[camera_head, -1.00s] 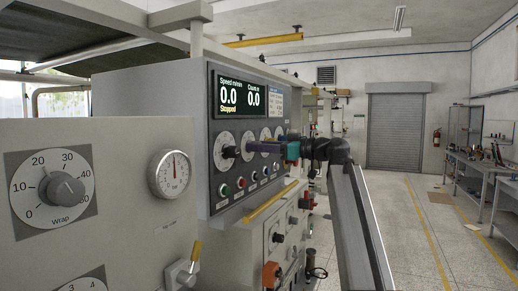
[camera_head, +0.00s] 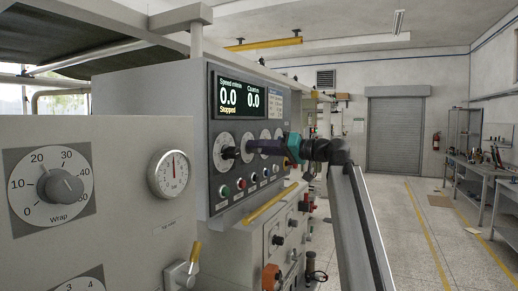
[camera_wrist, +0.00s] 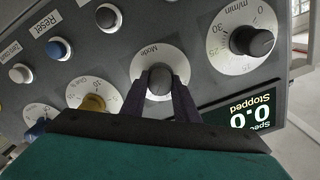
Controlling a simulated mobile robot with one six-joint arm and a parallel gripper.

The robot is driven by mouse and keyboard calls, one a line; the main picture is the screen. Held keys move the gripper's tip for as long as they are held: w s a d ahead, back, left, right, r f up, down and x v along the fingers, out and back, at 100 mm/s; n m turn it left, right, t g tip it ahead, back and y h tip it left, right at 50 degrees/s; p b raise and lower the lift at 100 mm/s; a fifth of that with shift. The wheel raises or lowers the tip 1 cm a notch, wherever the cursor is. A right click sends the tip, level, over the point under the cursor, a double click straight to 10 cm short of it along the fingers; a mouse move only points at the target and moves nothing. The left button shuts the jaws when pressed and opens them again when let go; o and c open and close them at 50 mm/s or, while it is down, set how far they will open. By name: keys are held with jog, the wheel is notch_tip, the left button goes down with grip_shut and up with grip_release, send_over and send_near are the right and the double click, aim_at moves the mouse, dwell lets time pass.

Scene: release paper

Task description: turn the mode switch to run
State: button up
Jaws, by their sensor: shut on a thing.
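The mode switch (camera_wrist: 159,82) is a dark knob on a white round dial marked "Mode", seen upside down in the wrist view. My gripper (camera_wrist: 160,90) has its two dark fingers on either side of this knob and is shut on it. In the head view my gripper (camera_head: 252,147) reaches the dial row of the control panel from the right, and its fingers hide the mode dial there. The printing for the switch positions is mostly hidden or too small to read. The display (camera_head: 240,98) reads 0.0 and "Stopped".
A speed knob (camera_wrist: 252,41) sits beside the mode switch, with a yellow knob (camera_wrist: 93,103) on its other side. Push buttons, including a grey one (camera_wrist: 108,18) and a blue one (camera_wrist: 59,49), are close by. A yellow bar (camera_head: 268,203) juts below the panel.

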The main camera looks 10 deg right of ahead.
dwell(0.3)
jog(key=o, duration=1.1)
jog(key=shift+c, duration=0.2)
jog(key=b+v, duration=0.3)
jog(key=v, duration=1)
jog(key=shift+s+d, duration=0.25)
jog(key=shift+d, duration=0.1)
